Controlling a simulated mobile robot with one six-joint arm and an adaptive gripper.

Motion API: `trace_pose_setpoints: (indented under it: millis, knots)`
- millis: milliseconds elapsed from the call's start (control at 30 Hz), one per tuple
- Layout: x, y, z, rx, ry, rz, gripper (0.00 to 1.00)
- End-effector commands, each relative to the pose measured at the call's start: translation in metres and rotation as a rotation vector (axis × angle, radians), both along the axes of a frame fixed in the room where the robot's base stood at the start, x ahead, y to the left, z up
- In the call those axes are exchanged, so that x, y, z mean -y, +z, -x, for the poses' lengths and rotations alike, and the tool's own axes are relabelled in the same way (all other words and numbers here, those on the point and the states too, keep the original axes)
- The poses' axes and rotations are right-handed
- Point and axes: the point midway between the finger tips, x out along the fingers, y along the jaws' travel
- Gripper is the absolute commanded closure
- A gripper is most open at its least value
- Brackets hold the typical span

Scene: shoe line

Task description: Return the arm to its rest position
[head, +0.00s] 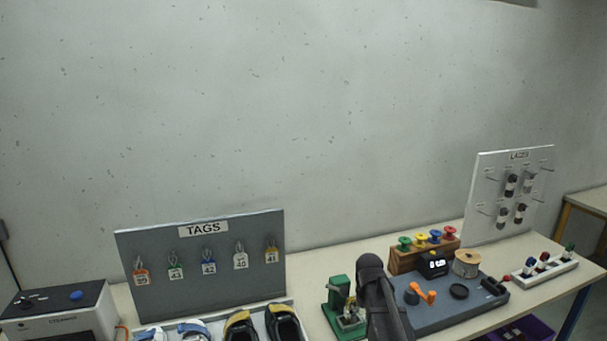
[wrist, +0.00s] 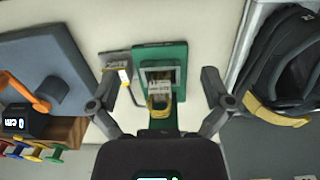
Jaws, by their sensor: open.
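My gripper (wrist: 162,110) is open in the wrist view, its two grey fingers spread wide on either side of a green device (wrist: 172,55) on the bench. Nothing is seen between the fingertips except the device below, and I cannot tell the height above it. In the head view, my dark arm rises at the lower middle, just right of the green device (head: 338,300), and partly covers it and the grey board. The fingers are not clearly seen in the head view.
A grey board (head: 450,317) with an orange crank (head: 424,293) lies to the right. A TAGS panel (head: 204,270) and several shoes (head: 283,322) are left. A LACES panel (head: 486,222) stands back right. A purple bin (head: 535,327) is below the bench edge. The wall behind is bare.

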Motion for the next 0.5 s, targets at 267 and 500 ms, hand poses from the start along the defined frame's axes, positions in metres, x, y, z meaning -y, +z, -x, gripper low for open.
trace_pose_setpoints:
  millis: [267, 500]
  knots:
    - [-0.01, 0.038, 0.107, 0.01, -0.147, -0.021, 0.0]
    - [-0.016, 0.054, 0.16, 0.014, -0.24, -0.035, 0.0]
